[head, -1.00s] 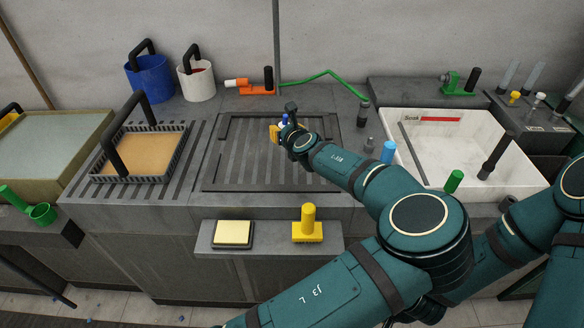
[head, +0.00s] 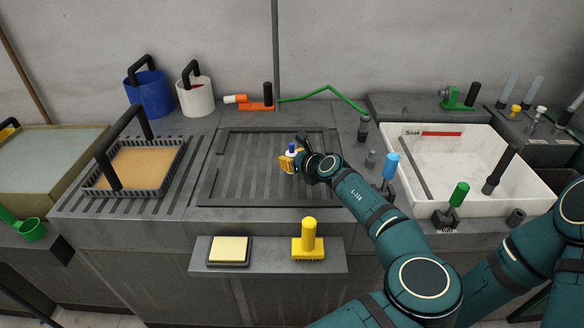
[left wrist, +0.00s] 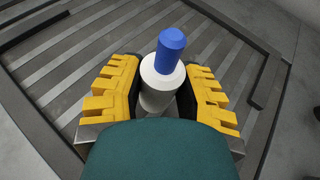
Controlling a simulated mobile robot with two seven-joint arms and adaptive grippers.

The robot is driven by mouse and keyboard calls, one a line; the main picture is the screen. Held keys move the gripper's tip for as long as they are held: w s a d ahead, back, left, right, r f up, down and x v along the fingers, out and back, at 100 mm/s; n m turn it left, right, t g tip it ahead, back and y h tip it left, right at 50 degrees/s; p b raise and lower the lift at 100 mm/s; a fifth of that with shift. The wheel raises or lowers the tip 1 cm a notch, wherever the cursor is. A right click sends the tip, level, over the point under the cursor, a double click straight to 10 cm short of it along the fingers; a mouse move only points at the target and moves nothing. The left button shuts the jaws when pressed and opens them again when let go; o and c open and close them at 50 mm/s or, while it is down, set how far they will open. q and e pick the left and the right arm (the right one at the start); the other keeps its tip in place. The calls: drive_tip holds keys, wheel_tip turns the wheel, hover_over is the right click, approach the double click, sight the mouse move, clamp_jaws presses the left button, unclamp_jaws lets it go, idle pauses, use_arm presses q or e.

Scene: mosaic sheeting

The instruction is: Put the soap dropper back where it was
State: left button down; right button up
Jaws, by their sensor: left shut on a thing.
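The soap dropper, a white bottle with a blue top (left wrist: 160,82), stands between the yellow-padded fingers of my left gripper (left wrist: 160,95), which is shut on it. In the head view the dropper (head: 292,150) and left gripper (head: 291,160) are over the right half of the grooved drainboard (head: 240,185). The bottle is roughly upright. Its base is hidden, so I cannot tell whether it touches the board. My right gripper is out of view.
A blue-topped thing (head: 391,165) and a green-topped thing (head: 459,194) stand by the white sink (head: 520,180). A small grey post (head: 371,158) is beside the drainboard. A sponge (head: 229,250) and yellow brush (head: 308,240) sit on the front shelf. A handled basket (head: 95,182) is left.

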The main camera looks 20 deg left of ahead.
use_arm(q)
drive_tip(key=shift+f, duration=1.25)
drive_tip(key=shift+f, duration=0.2)
drive_tip(key=c, duration=0.7)
unclamp_jaws()
drive_tip(key=shift+r, duration=0.1)
